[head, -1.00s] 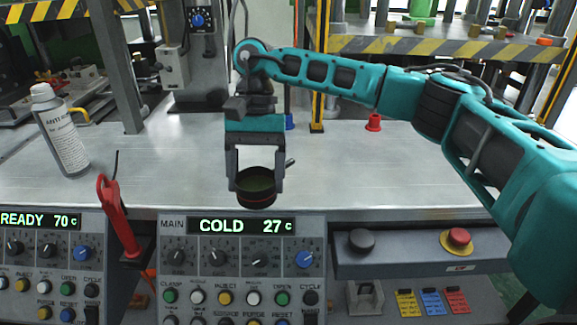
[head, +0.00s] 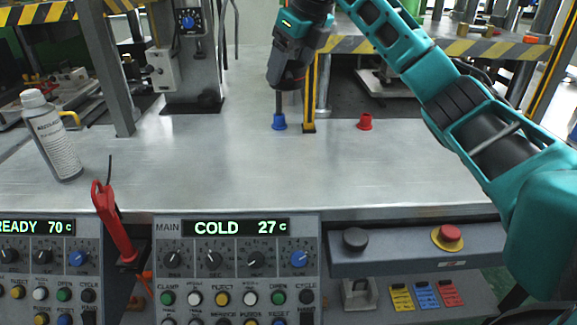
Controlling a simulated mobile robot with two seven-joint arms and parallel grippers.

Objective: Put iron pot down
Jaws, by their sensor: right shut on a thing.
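The iron pot, dark and round in the earlier view, does not show clearly now and no longer appears over the front of the bench. My left gripper is not in view.
The metal bench top (head: 250,175) is mostly clear. A spray can (head: 52,137) and a red-handled tool (head: 115,222) are at left. Control panels (head: 235,260) line the front.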

